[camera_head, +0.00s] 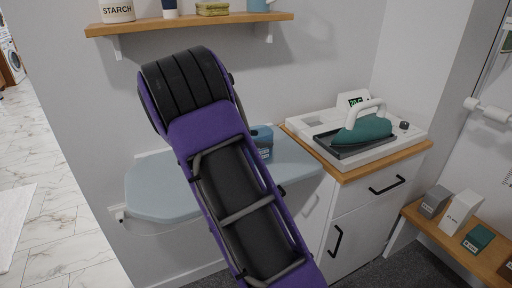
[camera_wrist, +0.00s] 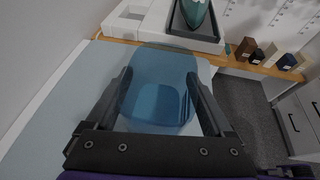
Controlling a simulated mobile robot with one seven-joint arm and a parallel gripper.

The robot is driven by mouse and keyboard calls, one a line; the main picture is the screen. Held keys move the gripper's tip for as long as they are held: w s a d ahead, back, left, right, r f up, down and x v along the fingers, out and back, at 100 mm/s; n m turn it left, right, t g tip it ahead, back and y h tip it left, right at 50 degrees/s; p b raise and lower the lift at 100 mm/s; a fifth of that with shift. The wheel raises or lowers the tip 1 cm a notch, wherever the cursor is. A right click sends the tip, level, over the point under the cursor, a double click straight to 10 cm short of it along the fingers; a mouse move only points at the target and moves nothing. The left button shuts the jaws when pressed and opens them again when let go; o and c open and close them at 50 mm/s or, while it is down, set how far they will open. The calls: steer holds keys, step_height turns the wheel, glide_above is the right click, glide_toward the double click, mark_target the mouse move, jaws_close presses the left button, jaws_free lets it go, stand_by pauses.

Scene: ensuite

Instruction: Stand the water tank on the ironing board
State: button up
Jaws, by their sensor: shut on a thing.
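The water tank (camera_wrist: 158,85) is a translucent blue container. It fills the middle of the wrist view, between the two black fingers of my gripper (camera_wrist: 160,76), which is shut on it. In the head view the tank (camera_head: 263,138) shows just right of my purple arm, over the back right part of the ironing board; the arm hides its left side. The ironing board (camera_head: 155,190) is a pale blue-grey, round-ended board against the wall. It also shows in the wrist view (camera_wrist: 75,110), below the tank. I cannot tell whether the tank's base touches the board.
A wooden-topped cabinet (camera_head: 350,172) stands right of the board, carrying a white station with a teal iron (camera_head: 365,130). A wall shelf (camera_head: 185,22) with a starch pot hangs above. A low shelf (camera_head: 455,240) with boxes is at right. The board's left end is clear.

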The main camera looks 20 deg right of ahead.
steer(key=shift+f, duration=1.25)
steer(key=shift+f, duration=0.1)
steer(key=o, duration=1.3)
steer(key=shift+c, duration=0.2)
steer(key=v, duration=1.2)
steer(key=shift+p, duration=0.45)
